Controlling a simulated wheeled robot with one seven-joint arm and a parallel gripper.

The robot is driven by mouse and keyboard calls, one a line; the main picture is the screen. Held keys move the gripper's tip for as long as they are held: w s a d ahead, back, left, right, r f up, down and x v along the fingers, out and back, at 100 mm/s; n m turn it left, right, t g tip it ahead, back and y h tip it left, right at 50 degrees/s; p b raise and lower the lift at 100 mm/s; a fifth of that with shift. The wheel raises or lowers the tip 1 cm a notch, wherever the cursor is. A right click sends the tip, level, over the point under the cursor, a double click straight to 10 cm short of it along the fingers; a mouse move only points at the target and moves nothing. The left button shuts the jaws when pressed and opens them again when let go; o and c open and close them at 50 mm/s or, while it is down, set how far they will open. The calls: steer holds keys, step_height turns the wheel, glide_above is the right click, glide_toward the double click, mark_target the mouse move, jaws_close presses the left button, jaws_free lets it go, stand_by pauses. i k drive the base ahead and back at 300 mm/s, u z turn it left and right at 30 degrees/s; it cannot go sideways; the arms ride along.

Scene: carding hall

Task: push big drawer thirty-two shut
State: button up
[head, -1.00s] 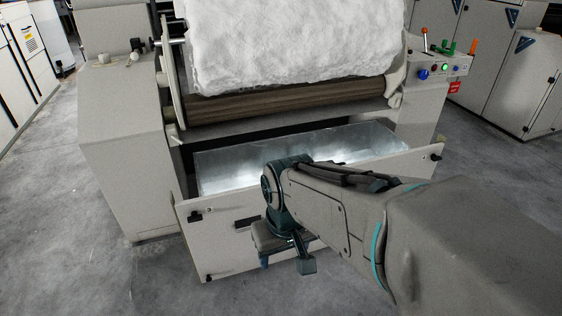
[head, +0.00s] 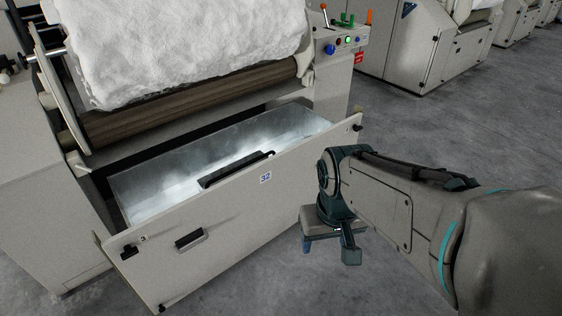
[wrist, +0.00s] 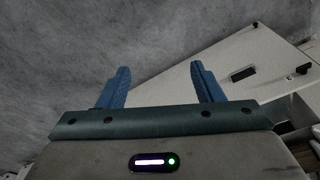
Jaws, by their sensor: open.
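The drawer front (wrist: 225,78) shows there to the right of the fingers.
The carding machine bears a thick white fibre roll (head: 185,45) above a dark roller (head: 195,100). A control panel (head: 342,42) with levers and lit buttons is at its right. More machines (head: 425,45) stand at the back right. The concrete floor (head: 480,130) between is clear.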

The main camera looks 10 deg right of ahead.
mark_target(184, 237)
steer(key=u, duration=0.1)
steer(key=k, duration=0.5)
steer(key=z, duration=0.6)
steer(key=i, duration=1.5)
steer(key=u, duration=0.8)
